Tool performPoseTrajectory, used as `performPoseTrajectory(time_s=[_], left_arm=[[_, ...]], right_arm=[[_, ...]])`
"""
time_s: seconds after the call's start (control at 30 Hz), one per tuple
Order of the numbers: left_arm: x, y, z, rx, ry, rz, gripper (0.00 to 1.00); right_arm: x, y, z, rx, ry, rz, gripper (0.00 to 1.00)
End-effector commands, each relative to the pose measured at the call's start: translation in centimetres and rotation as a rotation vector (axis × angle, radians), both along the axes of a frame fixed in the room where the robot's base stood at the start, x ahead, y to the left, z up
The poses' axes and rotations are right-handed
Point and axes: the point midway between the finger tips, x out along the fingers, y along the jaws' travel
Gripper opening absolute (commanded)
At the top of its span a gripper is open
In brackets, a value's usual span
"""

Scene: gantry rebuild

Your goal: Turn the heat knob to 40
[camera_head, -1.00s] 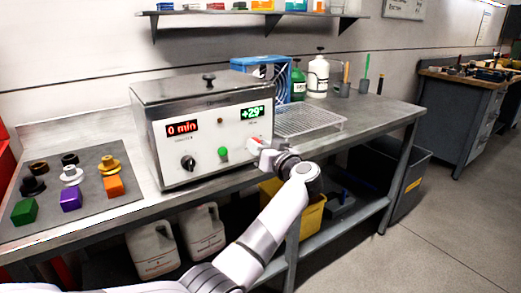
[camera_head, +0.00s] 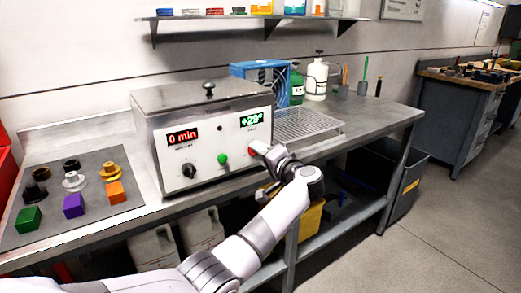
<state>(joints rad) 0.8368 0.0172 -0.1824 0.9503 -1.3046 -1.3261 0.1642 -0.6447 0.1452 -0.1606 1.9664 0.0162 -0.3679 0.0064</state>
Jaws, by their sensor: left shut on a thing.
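The metal box-shaped heating bath (camera_head: 205,130) stands on the bench. Its front panel has a red display (camera_head: 183,138) reading "0 min" and a green display (camera_head: 252,119) reading +29°. A black knob (camera_head: 189,171) sits under the red display and a green button (camera_head: 222,159) is at the lower middle. My right gripper is not in view.
A wire rack tray (camera_head: 310,126) lies right of the bath, with a blue fan unit (camera_head: 262,72) and bottles behind it. A grey mat (camera_head: 100,213) with coloured blocks and flanged parts lies at left. Jugs and a yellow bin (camera_head: 310,222) stand below the bench.

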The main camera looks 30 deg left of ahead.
Motion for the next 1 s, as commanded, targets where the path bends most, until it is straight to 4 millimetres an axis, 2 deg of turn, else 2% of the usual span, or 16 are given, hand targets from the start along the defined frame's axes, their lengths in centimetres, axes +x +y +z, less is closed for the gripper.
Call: performPoseTrajectory(time_s=[0.6,1.0], left_arm=[[0.1,-0.1,-0.1,0.204,0.501,-0.001,0.04],[0.1,-0.1,-0.3,0.265,0.650,-0.001,0.04]], right_arm=[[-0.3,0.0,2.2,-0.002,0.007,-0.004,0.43],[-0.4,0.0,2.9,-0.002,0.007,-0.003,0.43]])
